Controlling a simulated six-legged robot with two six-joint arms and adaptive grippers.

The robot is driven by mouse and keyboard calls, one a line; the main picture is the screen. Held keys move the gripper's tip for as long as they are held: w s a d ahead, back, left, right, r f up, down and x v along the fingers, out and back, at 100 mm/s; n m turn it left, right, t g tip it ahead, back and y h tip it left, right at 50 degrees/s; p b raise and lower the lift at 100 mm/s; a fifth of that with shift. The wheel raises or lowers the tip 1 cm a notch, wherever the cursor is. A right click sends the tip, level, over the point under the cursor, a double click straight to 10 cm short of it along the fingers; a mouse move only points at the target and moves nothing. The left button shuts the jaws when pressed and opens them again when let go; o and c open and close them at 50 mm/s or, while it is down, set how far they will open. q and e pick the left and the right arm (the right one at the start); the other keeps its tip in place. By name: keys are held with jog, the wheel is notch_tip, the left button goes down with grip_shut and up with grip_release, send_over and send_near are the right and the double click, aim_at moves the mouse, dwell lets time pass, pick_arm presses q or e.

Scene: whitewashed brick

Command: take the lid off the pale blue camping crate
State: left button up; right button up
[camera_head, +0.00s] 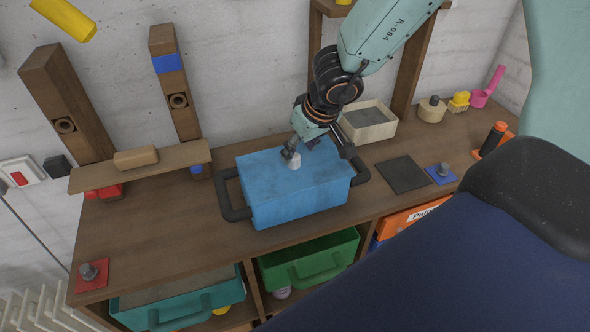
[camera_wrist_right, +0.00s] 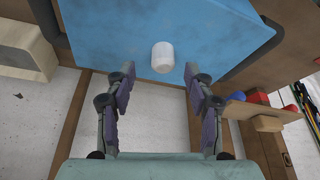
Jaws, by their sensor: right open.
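The pale blue crate (camera_head: 295,200) stands on the wooden bench, with a black handle at each end. Its blue lid (camera_head: 325,167) is on, with a whitish knob (camera_head: 294,160) on top. My right gripper (camera_head: 315,150) is above the lid, close to the knob. In the right wrist view the right gripper (camera_wrist_right: 155,82) is open, and the knob (camera_wrist_right: 162,57) lies just beyond the fingertips, between their lines. Blue lid surface (camera_wrist_right: 110,35) surrounds it. I cannot tell from the head view whether a finger touches the knob. My left gripper is not seen.
Behind the crate stands a pale open box (camera_head: 368,122). A dark square mat (camera_head: 402,174) lies to its right. A wooden plank (camera_head: 140,168) on posts is at the left. A green bin (camera_head: 310,260) and a teal bin (camera_head: 178,298) sit below. The bench front left is mostly clear.

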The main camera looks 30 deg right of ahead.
aim_at(295, 156)
jog(key=x, duration=0.1)
jog(key=b+x, duration=0.1)
jog(key=x, duration=0.1)
jog(key=shift+a+f+b, duration=0.15)
jog(key=shift+a+b, duration=0.15)
jog(key=shift+a, duration=0.05)
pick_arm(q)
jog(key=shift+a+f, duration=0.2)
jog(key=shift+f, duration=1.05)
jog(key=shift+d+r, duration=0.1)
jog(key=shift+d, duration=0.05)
pick_arm(e)
jog(key=shift+d, duration=0.25)
jog(key=shift+a, duration=0.2)
jog(key=c, duration=0.6)
jog(key=shift+d, duration=0.1)
grip_shut()
